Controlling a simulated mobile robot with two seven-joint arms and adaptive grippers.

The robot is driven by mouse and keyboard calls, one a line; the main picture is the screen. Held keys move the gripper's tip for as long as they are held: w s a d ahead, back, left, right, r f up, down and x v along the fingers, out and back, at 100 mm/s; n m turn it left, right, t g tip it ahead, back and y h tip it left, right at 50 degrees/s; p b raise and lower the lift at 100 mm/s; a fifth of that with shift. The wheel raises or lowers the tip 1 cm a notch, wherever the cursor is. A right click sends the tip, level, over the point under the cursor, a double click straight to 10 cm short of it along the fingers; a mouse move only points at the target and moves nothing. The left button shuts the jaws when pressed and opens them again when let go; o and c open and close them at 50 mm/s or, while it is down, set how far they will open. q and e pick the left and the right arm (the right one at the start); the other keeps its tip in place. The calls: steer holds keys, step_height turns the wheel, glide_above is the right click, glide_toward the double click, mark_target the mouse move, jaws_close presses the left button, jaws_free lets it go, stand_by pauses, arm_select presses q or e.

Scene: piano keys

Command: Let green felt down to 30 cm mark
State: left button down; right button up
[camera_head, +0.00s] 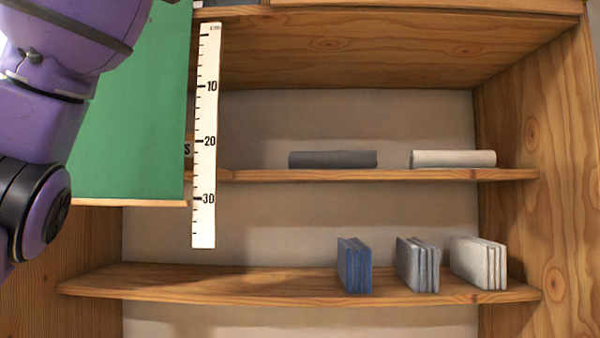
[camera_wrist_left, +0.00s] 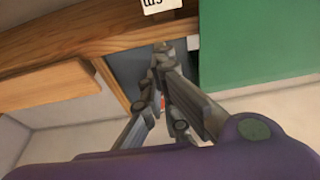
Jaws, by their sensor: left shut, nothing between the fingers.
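The green felt (camera_head: 135,110) hangs at the left in the head view, with a thin wooden strip (camera_head: 150,203) along its bottom edge. The white ruler (camera_head: 204,130) hangs just right of it, marked 10, 20 and 30. The strip looks about level with the 30 mark. In the left wrist view the felt (camera_wrist_left: 260,45) is at the right and the ruler's "cm" end (camera_wrist_left: 160,5) at the top. My left gripper (camera_wrist_left: 165,50) is shut and empty, in front of a grey panel beside the felt. My arm hides the felt's upper left in the head view. My right gripper is not in view.
A dark roll (camera_head: 333,159) and a pale roll (camera_head: 453,158) lie on the upper shelf (camera_head: 400,175). Blue (camera_head: 354,266), grey (camera_head: 418,265) and white (camera_head: 478,263) folded stacks stand on the lower shelf (camera_head: 210,283), whose left part is bare.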

arm_select(q)
steer(key=shift+r+v, duration=0.2)
steer(key=shift+v, duration=0.75)
steer(key=shift+r+v, duration=0.25)
steer(key=shift+v, duration=0.7)
steer(key=shift+r+v, duration=0.2)
steer(key=shift+v, duration=0.75)
steer(key=shift+s+d, duration=0.15)
steer(key=shift+s, duration=0.05)
steer(key=w, duration=0.6)
steer(key=shift+d, duration=0.25)
steer(key=shift+r, duration=0.3)
